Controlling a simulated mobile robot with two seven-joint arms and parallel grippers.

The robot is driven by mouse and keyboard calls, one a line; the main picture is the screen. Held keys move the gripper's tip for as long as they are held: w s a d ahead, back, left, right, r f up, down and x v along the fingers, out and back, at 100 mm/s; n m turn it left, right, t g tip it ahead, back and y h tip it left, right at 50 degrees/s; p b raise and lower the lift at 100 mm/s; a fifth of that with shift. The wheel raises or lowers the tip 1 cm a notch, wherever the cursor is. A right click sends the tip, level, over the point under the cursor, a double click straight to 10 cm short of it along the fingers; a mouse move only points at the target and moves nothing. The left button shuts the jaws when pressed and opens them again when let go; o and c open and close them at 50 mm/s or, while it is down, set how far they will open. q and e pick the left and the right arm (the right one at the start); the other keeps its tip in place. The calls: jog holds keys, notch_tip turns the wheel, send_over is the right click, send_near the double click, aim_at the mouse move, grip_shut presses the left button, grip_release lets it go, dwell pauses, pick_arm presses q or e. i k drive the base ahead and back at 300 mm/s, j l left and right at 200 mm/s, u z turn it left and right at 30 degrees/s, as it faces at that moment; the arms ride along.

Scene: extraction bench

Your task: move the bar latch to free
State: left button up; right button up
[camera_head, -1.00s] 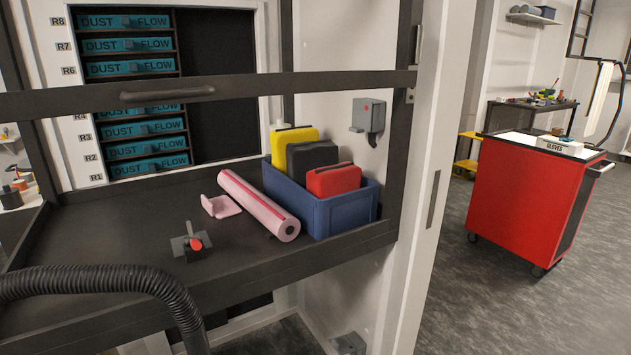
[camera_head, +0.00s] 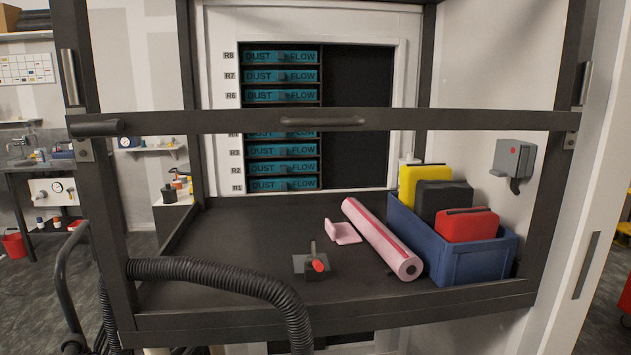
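A dark horizontal bar (camera_head: 400,121) with a handle (camera_head: 323,122) in its middle spans the front of the bench frame. A dark cylindrical piece (camera_head: 97,128) sticks out at the bar's left end, by the left post. A small dark device with a red-tipped lever (camera_head: 318,264) stands on the bench top. A grey box with a red spot and a hook-like part (camera_head: 513,160) is on the right wall. I cannot tell for sure which of these is the bar latch, or its setting. Neither of my grippers is in view.
A blue crate (camera_head: 476,268) with yellow, black and red cases stands at the bench's right. A pink roll (camera_head: 380,236) and a pink bracket (camera_head: 343,233) lie beside it. A ribbed black hose (camera_head: 225,277) crosses the front left.

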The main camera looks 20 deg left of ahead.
aim_at(113, 128)
jog(key=u, duration=1.8)
